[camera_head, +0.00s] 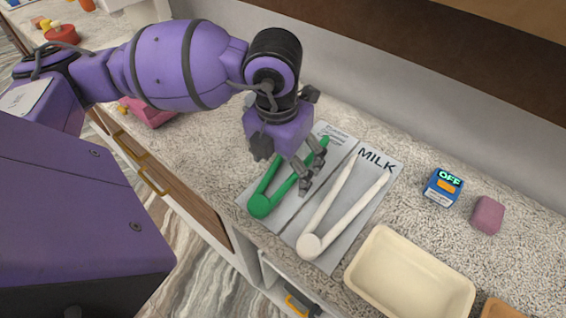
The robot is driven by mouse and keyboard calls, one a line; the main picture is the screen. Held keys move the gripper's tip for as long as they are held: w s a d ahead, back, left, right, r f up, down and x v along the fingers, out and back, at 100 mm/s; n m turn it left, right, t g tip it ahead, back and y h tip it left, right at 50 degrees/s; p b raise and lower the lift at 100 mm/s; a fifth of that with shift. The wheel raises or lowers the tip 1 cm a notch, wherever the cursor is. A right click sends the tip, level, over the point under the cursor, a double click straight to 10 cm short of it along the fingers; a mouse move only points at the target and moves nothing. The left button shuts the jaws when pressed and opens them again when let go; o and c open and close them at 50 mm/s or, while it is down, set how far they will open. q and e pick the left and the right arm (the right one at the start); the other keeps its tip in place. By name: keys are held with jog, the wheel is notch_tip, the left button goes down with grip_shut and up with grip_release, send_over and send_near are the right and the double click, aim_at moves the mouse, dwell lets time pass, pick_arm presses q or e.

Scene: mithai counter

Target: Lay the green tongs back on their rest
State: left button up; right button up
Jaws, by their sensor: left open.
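The green tongs (261,205) lie V-shaped on the left panel of a grey two-part rest (297,212), hinge toward the counter's front edge. That panel's small label is too small to read with certainty. My left gripper (287,168) is open, pointing down over the green tongs near their arms. Its fingers cover part of the tongs, and I cannot tell whether they touch. White tongs (311,244) lie on the right panel, marked MILK. My right gripper is not in view.
A blue box marked OFF (443,187) and a mauve block (488,215) stand to the right. A cream tray (408,281) is at the front right. A pink object (150,113) lies left, behind my arm. The wall runs behind the rest.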

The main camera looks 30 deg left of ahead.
pick_arm(q)
notch_tip(320, 180, up, 12)
jog(key=s, duration=0.1)
dwell(0.4)
dwell(0.3)
